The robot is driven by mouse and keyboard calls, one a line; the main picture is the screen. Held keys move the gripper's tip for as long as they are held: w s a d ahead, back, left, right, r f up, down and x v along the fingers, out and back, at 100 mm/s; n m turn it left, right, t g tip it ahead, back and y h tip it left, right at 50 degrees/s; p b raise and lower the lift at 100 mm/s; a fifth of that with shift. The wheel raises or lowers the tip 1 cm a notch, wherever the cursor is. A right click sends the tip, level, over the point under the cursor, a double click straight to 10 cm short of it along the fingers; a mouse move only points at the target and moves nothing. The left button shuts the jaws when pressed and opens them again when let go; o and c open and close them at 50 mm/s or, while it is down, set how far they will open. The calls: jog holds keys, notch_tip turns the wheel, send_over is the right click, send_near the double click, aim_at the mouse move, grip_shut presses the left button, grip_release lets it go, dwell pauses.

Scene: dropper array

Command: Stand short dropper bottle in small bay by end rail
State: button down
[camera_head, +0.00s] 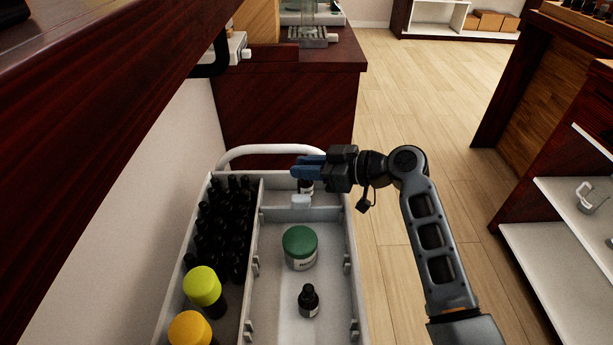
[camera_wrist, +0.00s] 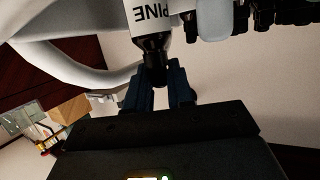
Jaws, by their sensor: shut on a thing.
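My gripper (camera_head: 306,167), with blue fingers, is over the small bay (camera_head: 277,198) at the far end of the white tray, beside the curved white end rail (camera_head: 270,150). It is shut on the black top of a short dropper bottle (camera_head: 306,187). In the wrist view the bottle (camera_wrist: 148,16) shows a white label reading "PINE", upside down, with its dark top between the fingertips (camera_wrist: 158,78). The bottle looks roughly upright. Its base is hidden, so I cannot tell whether it touches the bay floor.
A green-lidded jar (camera_head: 300,246) and another black dropper bottle (camera_head: 308,300) stand in the larger bay. Several black bottles (camera_head: 218,225) fill the left compartment, with yellow-capped (camera_head: 202,286) and orange-capped (camera_head: 190,329) bottles near.

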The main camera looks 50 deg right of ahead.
jog(key=shift+f, duration=1.5)
jog(key=shift+f, duration=0.15)
jog(key=c, duration=1.3)
grip_release()
jog(key=shift+o, duration=0.2)
jog(key=shift+r, duration=0.2)
jog(key=v, duration=1.2)
jog(key=shift+b, duration=0.4)
